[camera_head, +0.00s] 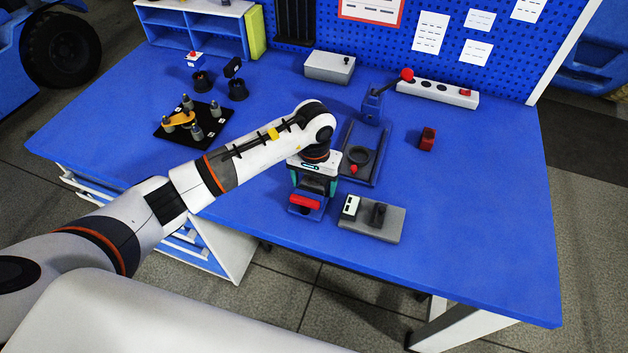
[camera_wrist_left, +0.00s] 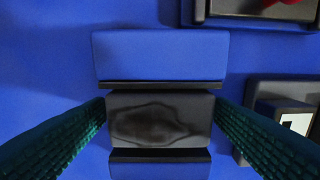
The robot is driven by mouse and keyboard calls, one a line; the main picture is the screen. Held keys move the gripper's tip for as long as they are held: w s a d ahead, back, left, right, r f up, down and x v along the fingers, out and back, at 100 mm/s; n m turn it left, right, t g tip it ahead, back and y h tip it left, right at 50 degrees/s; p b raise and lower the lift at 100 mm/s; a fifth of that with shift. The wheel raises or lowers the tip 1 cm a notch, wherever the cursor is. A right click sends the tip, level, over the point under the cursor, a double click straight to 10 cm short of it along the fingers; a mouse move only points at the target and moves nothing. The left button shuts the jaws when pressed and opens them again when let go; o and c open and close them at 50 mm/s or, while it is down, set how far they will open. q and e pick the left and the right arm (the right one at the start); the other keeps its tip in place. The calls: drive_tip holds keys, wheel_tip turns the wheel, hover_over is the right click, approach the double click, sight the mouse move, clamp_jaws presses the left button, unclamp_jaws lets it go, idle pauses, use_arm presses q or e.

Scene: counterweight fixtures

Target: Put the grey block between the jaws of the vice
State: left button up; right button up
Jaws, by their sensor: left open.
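The vice (camera_head: 306,211) is blue with a red bar at its front and stands near the table's front edge. In the left wrist view the blue vice body (camera_wrist_left: 160,54) has dark jaw faces above and below the grey block (camera_wrist_left: 160,120). The block lies between these two jaws. I cannot tell if both jaws touch it. My left gripper (camera_head: 313,184) is over the vice, pointing down. Its teal fingers are open, one at each side of the block (camera_wrist_left: 160,135), with small or unclear gaps. In the head view the gripper mostly hides the block. My right gripper is not in view.
A grey base with a white part and a dark post (camera_head: 372,222) stands close to the right. A dark fixture with a red-knobbed lever (camera_head: 365,150) is behind it. A red block (camera_head: 427,139) is farther right. The table's right front is clear.

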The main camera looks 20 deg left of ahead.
sight(314, 183)
use_arm(q)
wheel_tip(314, 183, up, 12)
drive_tip(key=b, duration=0.2)
drive_tip(key=shift+b, duration=0.3)
drive_tip(key=shift+s, duration=0.1)
